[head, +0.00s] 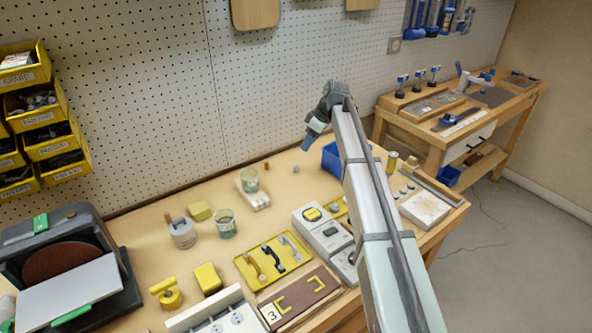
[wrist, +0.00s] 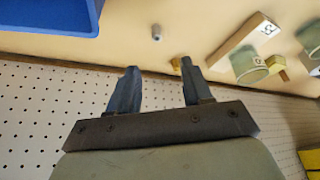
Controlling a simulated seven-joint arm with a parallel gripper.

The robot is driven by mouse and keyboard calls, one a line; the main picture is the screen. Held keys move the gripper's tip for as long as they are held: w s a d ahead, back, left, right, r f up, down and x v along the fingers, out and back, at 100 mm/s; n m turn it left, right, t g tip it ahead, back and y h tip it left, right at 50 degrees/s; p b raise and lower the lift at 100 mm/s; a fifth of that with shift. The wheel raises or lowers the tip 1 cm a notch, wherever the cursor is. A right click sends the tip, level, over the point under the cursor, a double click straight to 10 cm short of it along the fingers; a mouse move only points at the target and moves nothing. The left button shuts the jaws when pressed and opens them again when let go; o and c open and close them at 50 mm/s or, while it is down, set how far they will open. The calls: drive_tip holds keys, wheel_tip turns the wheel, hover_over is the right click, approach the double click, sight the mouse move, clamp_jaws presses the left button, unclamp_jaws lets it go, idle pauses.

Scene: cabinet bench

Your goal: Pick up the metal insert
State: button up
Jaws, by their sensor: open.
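A small grey metal piece, which looks like the metal insert (head: 296,169), stands on the wooden bench between the blue bin and a small brass-coloured piece. In the wrist view the insert (wrist: 157,32) shows beyond my fingertips, roughly in line with the gap between them. My gripper (head: 307,145) is above the back of the bench, apart from the insert. In the wrist view my gripper (wrist: 158,68) has its two blue-grey fingers spread, with nothing between them.
A blue bin (head: 331,160) is close to the insert, at the wrist view's top left (wrist: 50,14). The brass-coloured piece (wrist: 175,63) sits near one fingertip. A numbered block (wrist: 238,39) and glasses (wrist: 248,65) stand to the right. Pegboard (head: 150,110) rises behind the bench.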

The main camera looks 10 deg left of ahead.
hover_over(297, 166)
drive_tip(key=d, duration=0.2)
drive_tip(key=f, duration=0.5)
drive_tip(key=s+f, duration=0.1)
drive_tip(key=f, duration=0.2)
drive_tip(key=shift+a, duration=0.15)
drive_tip(key=shift+w+x, duration=0.1)
drive_tip(key=shift+x, duration=1.2)
drive_tip(key=shift+w+x, duration=0.15)
drive_tip(key=shift+x, duration=1.2)
drive_tip(key=shift+c, duration=0.4)
clamp_jaws()
